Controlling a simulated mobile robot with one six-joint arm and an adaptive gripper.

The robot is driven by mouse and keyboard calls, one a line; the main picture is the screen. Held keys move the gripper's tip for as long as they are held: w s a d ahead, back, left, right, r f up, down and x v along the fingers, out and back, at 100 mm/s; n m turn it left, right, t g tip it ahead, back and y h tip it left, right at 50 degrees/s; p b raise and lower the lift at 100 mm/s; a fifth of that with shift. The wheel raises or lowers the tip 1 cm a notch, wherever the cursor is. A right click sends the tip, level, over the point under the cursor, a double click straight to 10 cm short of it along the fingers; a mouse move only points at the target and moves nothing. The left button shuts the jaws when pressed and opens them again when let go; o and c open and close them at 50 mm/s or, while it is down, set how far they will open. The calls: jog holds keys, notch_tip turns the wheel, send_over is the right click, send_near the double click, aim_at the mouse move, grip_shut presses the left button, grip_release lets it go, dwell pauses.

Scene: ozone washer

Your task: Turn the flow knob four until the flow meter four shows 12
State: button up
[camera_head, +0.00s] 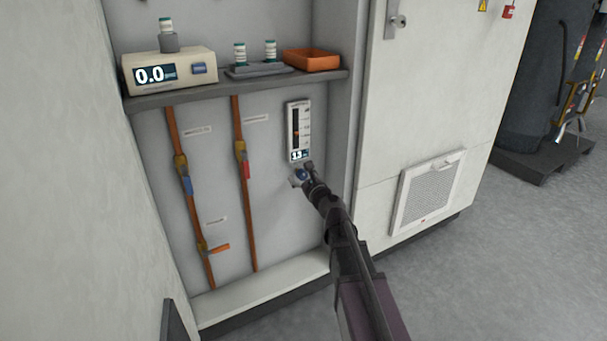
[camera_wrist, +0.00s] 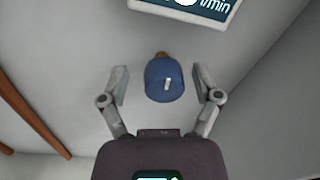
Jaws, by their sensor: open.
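The flow meter (camera_head: 298,130) is a white upright panel with a dark scale and a small display on the cabinet's back wall. The display seems to read 1.3, but it is small and hard to read. The blue flow knob (camera_wrist: 164,80) has a white mark and sits below the meter's display (camera_wrist: 190,8). In the head view the knob (camera_head: 301,175) is partly hidden by my gripper (camera_head: 304,176). In the wrist view my gripper (camera_wrist: 161,80) is open, with one finger on each side of the knob and a visible gap to both.
Orange pipes with a blue-handled valve (camera_head: 186,182) and a red-handled valve (camera_head: 244,166) run left of the meter. A shelf (camera_head: 215,89) above holds a scale (camera_head: 170,70), bottles and an orange tray (camera_head: 311,60). A cabinet door (camera_head: 440,100) stands right.

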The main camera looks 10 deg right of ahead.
jog(key=shift+w, duration=0.1)
jog(key=shift+d, duration=0.15)
grip_shut()
jog(key=shift+n, duration=0.7)
grip_release()
